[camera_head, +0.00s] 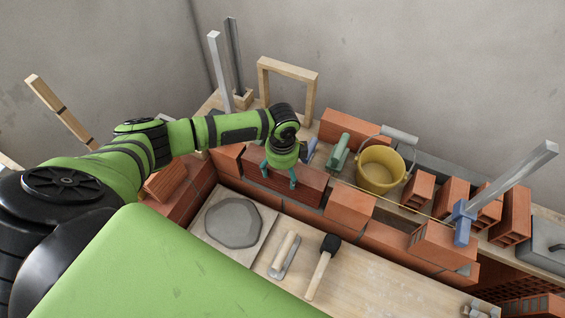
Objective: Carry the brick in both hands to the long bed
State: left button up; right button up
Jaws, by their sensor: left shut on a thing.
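A dark red brick (311,191) sits in the row of bricks along the low wall, near the middle of the view. My left gripper (279,177) reaches down from above, its teal fingers shut on this brick. Whether the brick rests on the course below or hangs just over it, I cannot tell. My right gripper is not in view; a large green arm part fills the foreground. I cannot clearly make out which part of the wall is the long bed.
A yellow bucket (381,171), a green roller-like tool (339,152) and several loose bricks stand behind the wall. A mortar board (205,229), a trowel (286,254) and a mallet (321,266) lie in front. A metal post (512,178) leans at right; a wooden frame (289,70) stands behind.

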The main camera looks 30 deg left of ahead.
pick_arm(q)
jog(key=shift+w+f, duration=0.1)
jog(key=shift+f, duration=0.15)
dwell(0.4)
jog(key=o, duration=1.5)
jog(key=shift+o, duration=0.4)
jog(key=shift+s+f, duration=0.15)
jog(key=shift+s, duration=0.1)
jog(key=shift+w+r, duration=0.1)
jog(key=shift+r, duration=0.3)
notch_tip(320, 180, up, 12)
jog(key=shift+f, duration=0.25)
